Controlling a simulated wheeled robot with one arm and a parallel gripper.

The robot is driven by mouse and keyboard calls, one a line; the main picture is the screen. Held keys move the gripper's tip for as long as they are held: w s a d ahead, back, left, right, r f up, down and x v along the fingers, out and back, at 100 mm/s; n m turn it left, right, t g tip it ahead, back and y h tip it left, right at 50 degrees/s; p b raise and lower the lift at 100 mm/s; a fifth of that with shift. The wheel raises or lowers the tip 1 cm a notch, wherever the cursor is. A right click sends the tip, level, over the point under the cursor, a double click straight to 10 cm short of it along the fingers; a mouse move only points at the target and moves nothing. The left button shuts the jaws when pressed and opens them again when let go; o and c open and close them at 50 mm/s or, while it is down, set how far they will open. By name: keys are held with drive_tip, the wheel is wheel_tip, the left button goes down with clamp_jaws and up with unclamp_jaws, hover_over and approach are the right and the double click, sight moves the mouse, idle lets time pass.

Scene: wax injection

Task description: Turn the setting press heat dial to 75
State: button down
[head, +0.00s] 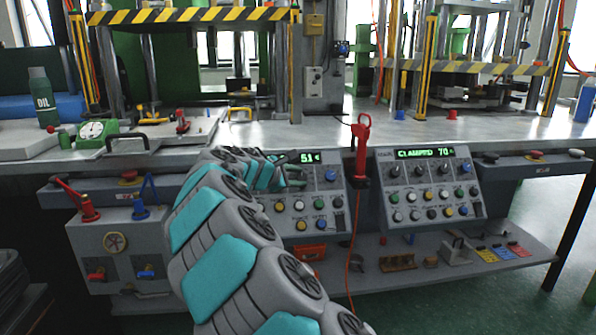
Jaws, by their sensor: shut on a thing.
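Two control panels stand under the bench edge. The left panel (327,204) has a green display (310,157) reading about 51, its left part hidden by my arm. The dial's pointer cannot be seen. The right panel (435,183) has a display (424,153) reading CLAMPED 70 and its own row of dials, clear of my gripper. I cannot read which panel is the setting press.
A red-handled tool (361,140) and its red cable hang between the panels. A press with striped guards stands behind each panel. An oil bottle (43,98) and a green gauge (97,132) are on the left bench. Small tools lie on the lower shelf (480,265).

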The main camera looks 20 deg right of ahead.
drive_tip(key=m+g, duration=0.1)
drive_tip(key=m+g+y+p, duration=0.1)
drive_tip(key=m, duration=0.1)
drive_tip(key=m+g+p, duration=0.1)
drive_tip(key=m, duration=0.1)
drive_tip(key=shift+w+d+r+y, duration=0.1)
drive_tip(key=shift+w+r+y, duration=0.2)
drive_tip(key=shift+y, duration=0.1)
drive_tip(key=shift+w+d+r+m+g+y+p, duration=0.1)
drive_tip(key=shift+m+g+y+p, duration=0.1)
drive_tip(key=shift+m+g+y, duration=0.3)
drive_tip(key=shift+w+m+g+y+p, duration=0.1)
drive_tip(key=shift+m+g+y+p, duration=0.15)
drive_tip(key=shift+m, duration=0.45)
drive_tip(key=shift+s+d+r+m+g+y, duration=0.15)
drive_tip(key=shift+m+g+y, duration=0.1)
drive_tip(key=shift+m+y, duration=0.45)
drive_tip(key=shift+w+d+f+m+g+y, duration=0.15)
drive_tip(key=shift+m+y, duration=0.3)
drive_tip(key=shift+m, duration=0.45)
drive_tip(key=shift+s, duration=0.15)
drive_tip(key=c, duration=0.5)
unclamp_jaws()
drive_tip(key=shift+r, duration=0.1)
drive_tip(key=shift+r, duration=0.1)
